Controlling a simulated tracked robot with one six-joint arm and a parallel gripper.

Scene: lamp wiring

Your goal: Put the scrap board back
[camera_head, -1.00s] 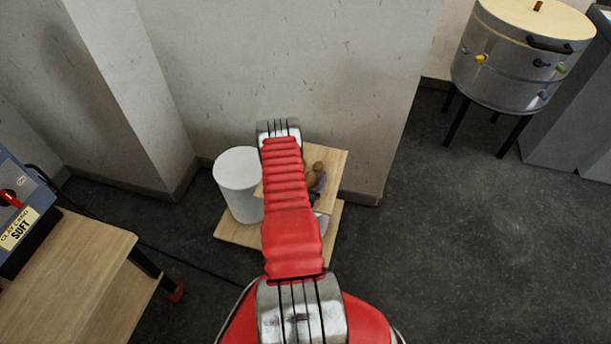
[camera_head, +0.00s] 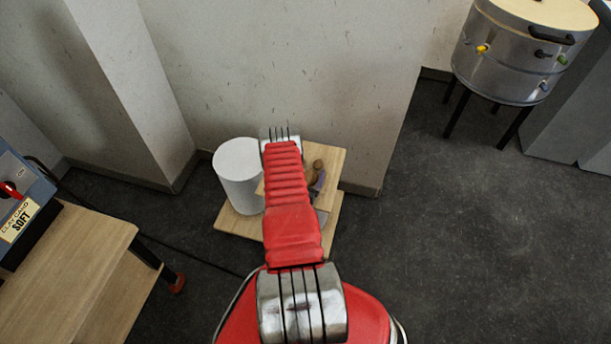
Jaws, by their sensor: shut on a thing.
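A pale wooden board (camera_head: 332,157) shows on both sides of my red arm, low by the wall. A second pale wooden board or base (camera_head: 240,225) shows lower, beneath it. I cannot tell which of them is the scrap board. A brown rounded thing and a grey-purple thing (camera_head: 317,180) appear at the upper board; their exact contact is unclear. My gripper is hidden behind my arm, so its fingers and anything between them do not show.
A white cylinder (camera_head: 238,176) stands on the lower board, left of my arm. A wooden bench (camera_head: 70,265) with a blue-grey device (camera_head: 25,205) is at the left. A round metal kiln (camera_head: 515,60) stands on legs at the upper right. The dark floor at right is clear.

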